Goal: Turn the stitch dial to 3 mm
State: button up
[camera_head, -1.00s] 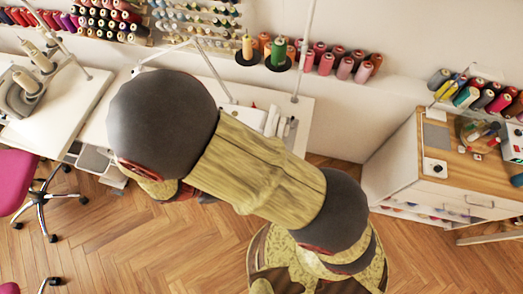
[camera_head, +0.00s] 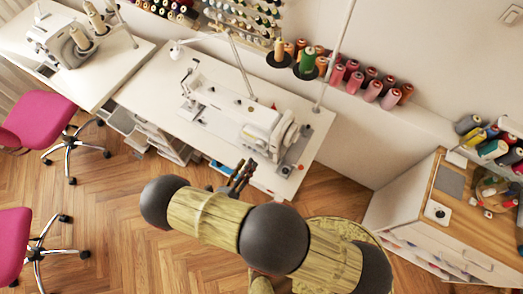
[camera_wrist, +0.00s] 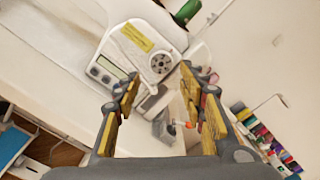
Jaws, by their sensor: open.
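A white sewing machine (camera_head: 235,117) stands on the white table. Left of the dial is a small display panel (camera_wrist: 108,70), with a yellow label above. The dial setting is too small to read. My gripper (camera_wrist: 165,84) is open and empty, its fingers apart on either side below the dial, which shows between and beyond their tips. In the head view my gripper (camera_head: 243,172) is at the table's front edge, near the machine's right end.
The white table (camera_head: 150,92) has bare room left of the machine. Thread spools (camera_head: 365,84) line the ledge behind. A wooden-topped cabinet (camera_head: 447,190) stands to the right. Pink chairs (camera_head: 42,118) and a second machine are at left. A small grey block (camera_wrist: 166,127) lies below the dial.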

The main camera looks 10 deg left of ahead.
aim_at(259, 146)
jog(key=shift+p+x, duration=0.35)
jog(key=shift+x, duration=3.55)
jog(key=shift+c, duration=1.2)
jog(key=c, duration=0.6)
